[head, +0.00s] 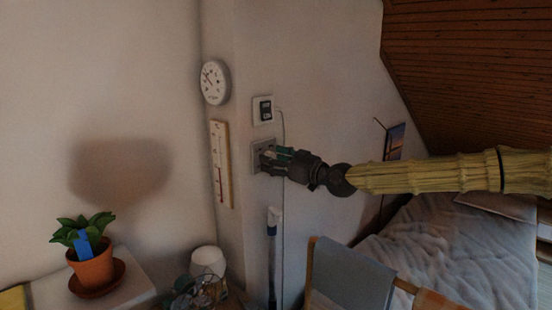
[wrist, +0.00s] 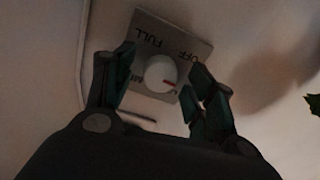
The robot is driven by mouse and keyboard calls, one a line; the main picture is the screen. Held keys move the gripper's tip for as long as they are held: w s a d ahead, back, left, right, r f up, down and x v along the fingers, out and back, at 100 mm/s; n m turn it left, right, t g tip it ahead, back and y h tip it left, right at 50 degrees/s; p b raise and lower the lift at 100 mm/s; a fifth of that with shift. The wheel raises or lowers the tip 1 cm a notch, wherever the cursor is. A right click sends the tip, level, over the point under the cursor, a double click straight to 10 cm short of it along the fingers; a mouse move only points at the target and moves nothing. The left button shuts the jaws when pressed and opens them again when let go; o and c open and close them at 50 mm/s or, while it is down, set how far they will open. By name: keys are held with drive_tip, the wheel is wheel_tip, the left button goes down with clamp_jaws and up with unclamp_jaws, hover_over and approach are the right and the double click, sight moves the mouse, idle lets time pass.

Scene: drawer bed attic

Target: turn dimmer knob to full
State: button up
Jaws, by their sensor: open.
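The dimmer knob (wrist: 161,74) is a round white knob with a red pointer mark, on a grey wall plate (wrist: 148,24) printed with "FULL" and "OFF". The red mark points toward the right side of the knob in the wrist view, away from the word "FULL". My gripper (wrist: 160,78) is open, with one finger on each side of the knob and gaps visible between fingers and knob. In the head view my gripper (head: 268,157) is at the wall plate (head: 256,154) and hides the knob.
A thermometer (head: 221,163) and round dial (head: 215,82) are to the left. A potted plant (head: 94,266), white lamp (head: 208,262), chair (head: 352,273) and bed (head: 455,245) are lower down.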

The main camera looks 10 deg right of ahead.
drive_tip(key=c, duration=1)
drive_tip(key=shift+c, duration=0.2)
